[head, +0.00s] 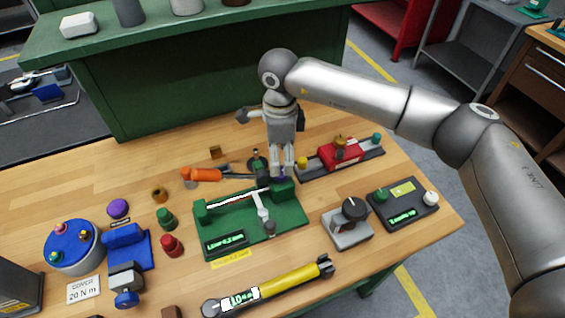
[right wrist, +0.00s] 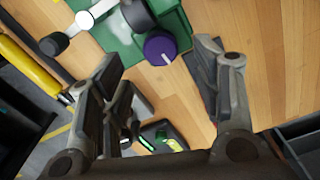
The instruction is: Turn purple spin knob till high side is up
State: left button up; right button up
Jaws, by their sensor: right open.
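The purple spin knob (right wrist: 160,47) shows in the right wrist view, at the end of the green fixture (right wrist: 125,35). A short white line on its face points toward the lower right of that picture. My right gripper (right wrist: 158,62) is open, with one finger on each side of the knob in that view; I cannot tell whether either touches it. In the head view, my right gripper (head: 283,170) points down at the back right end of the green fixture (head: 285,222), and only a sliver of purple shows there. My left gripper is not in view.
A red vise-like device (head: 342,153) stands close to the right of my gripper. An orange-handled tool (head: 202,174) lies to its left. A grey block with a black knob (head: 350,222) and a dark panel (head: 403,203) stand at right. A yellow torque tool (head: 285,284) lies in front.

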aim_at(282, 171)
jog(key=f+p, duration=0.1)
jog(key=f, duration=0.3)
jog(key=shift+d+f, duration=0.15)
jog(key=shift+d, duration=0.05)
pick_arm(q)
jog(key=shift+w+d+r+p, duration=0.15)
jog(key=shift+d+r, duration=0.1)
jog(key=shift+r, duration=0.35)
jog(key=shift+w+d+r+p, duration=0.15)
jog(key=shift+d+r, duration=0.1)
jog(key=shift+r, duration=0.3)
pick_arm(e)
jog(key=shift+a+f, duration=0.1)
jog(key=shift+f, duration=0.65)
jog(key=shift+w, duration=0.1)
jog(key=c, duration=1)
jog(key=shift+f+b, duration=0.15)
jog(key=shift+b, duration=0.35)
jog(key=shift+c, duration=0.2)
jog(key=shift+m+b, duration=0.4)
jog(key=shift+m, duration=0.3)
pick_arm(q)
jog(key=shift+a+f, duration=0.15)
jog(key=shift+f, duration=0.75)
pick_arm(e)
jog(key=shift+r, duration=0.2)
jog(key=o, duration=1)
